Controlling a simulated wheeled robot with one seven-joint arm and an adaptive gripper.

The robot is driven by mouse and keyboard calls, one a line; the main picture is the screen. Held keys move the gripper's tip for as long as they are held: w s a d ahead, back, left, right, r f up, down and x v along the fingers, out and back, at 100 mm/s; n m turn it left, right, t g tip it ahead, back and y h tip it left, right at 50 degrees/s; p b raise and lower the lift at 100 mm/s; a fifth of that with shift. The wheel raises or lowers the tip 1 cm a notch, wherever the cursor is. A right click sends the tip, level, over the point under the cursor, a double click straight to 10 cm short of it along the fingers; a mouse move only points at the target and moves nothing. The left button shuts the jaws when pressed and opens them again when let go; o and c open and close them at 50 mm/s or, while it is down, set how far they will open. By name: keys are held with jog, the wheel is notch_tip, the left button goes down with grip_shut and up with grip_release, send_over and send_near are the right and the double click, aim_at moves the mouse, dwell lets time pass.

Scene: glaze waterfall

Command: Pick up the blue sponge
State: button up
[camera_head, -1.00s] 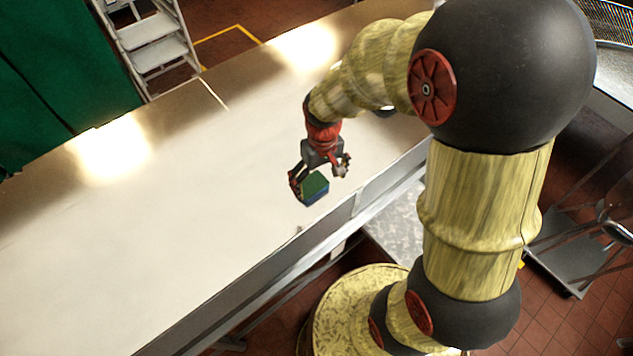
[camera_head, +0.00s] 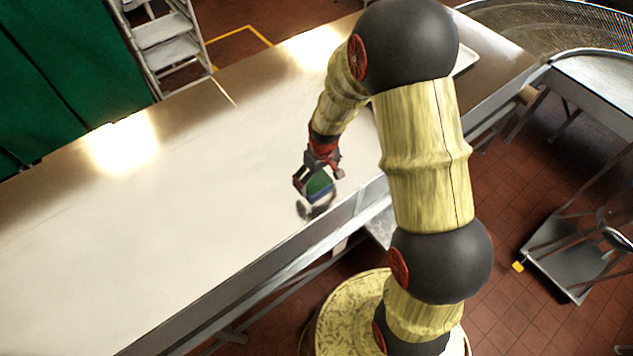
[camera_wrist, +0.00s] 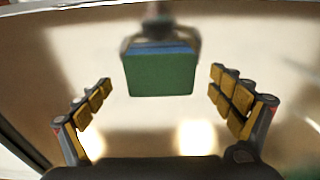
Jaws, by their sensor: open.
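The blue sponge (camera_head: 319,188) has a green top face and a blue side. It is on the pale counter near its front edge in the head view. In the wrist view the sponge (camera_wrist: 159,74) sits between the finger lines and toward the top, its green face largest and a blue strip above it. My gripper (camera_head: 319,177) is open just over the sponge. In the wrist view my gripper (camera_wrist: 160,82) shows a clear gap on each side of the sponge, with neither finger touching it. Height above the counter is hard to judge.
A blurred grey rounded shape (camera_wrist: 160,28) shows just beyond the sponge in the wrist view; I cannot tell whether it is an object or a reflection. The long counter (camera_head: 150,230) is bare to the left.

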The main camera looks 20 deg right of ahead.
jog(key=shift+w+f, duration=0.15)
jog(key=shift+f, duration=1)
jog(key=shift+c, duration=1.3)
jog(key=c, duration=0.6)
jog(key=shift+r, duration=0.1)
jog(key=shift+r, duration=0.5)
notch_tip(320, 180, up, 2)
jog(key=shift+r, duration=0.15)
jog(key=s+r+b, duration=0.1)
jog(key=s+r, duration=0.2)
jog(key=s, duration=0.1)
jog(key=s+r+b, duration=0.1)
jog(key=s+r, duration=0.2)
jog(key=s, duration=0.2)
jog(key=s+r+b, duration=0.1)
jog(key=s+r, duration=0.2)
jog(key=s, duration=0.2)
jog(key=shift+s+d+r, duration=0.1)
jog(key=shift+d+r, duration=0.2)
